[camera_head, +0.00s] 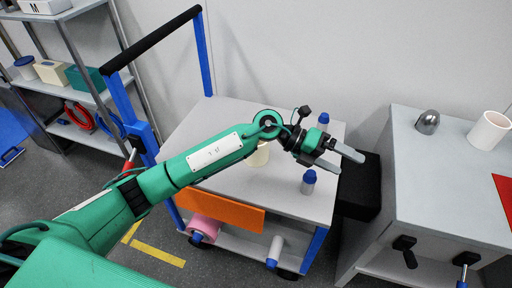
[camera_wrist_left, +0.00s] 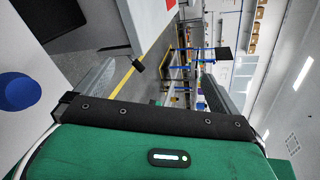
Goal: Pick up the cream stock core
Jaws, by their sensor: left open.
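A cream cylinder (camera_head: 259,155), which looks like the cream stock core, stands on the grey cart top (camera_head: 235,112). My left forearm hides part of it. My left gripper (camera_head: 346,162) is open and empty, above the cart's right edge and to the right of the cream cylinder. In the left wrist view the two fingers of the left gripper (camera_wrist_left: 158,74) are spread apart with nothing between them. The cream cylinder cannot be made out in that view. My right gripper is not in view.
Blue-capped bottles stand near the gripper, one in front (camera_head: 309,181) and one behind (camera_head: 323,119). A pink roll (camera_head: 205,227) and a white roll (camera_head: 275,249) are low on the cart. The right table (camera_head: 440,185) holds a metal dome (camera_head: 428,122) and off-white cup (camera_head: 489,132).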

